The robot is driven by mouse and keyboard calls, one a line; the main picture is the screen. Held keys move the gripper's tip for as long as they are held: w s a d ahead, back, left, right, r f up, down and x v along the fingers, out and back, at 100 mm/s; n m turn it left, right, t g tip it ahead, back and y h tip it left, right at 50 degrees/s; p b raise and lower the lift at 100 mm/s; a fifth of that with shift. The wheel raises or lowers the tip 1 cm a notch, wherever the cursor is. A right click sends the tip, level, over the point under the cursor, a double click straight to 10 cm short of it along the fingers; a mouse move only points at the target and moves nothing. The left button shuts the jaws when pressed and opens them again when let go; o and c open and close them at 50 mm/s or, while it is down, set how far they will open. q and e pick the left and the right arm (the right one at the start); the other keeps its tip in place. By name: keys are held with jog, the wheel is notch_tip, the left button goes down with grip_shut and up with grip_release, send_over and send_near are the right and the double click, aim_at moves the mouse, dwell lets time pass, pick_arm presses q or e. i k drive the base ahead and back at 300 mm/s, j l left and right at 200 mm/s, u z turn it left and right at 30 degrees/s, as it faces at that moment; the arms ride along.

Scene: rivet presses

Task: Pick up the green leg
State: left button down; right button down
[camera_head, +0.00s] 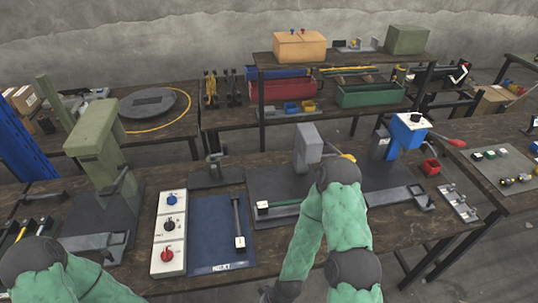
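A thin bar with a green tint (283,204) and a pale block at its left end lies on the dark base of the middle press (309,148). My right arm crosses in front of its right end. A similar dark bar with a pale end (239,225) lies on the blue mat (209,249). I cannot tell for certain which is the green leg. Small pieces on the right panel include a green-topped one (477,156). My green-sleeved arms show at the bottom left and bottom centre. No gripper fingers can be made out in view.
A white control box (168,232) with blue, black and red knobs stands left of the mat. A big green press (97,150) stands at the left and a blue press (407,132) at the right. A red bin (431,167) sits near the right end.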

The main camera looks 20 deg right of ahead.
aim_at(263, 207)
jog(key=k+z, duration=0.25)
jog(key=z, duration=0.15)
jog(key=k+l+z, duration=0.1)
jog(key=z, duration=0.3)
jog(key=k, duration=0.1)
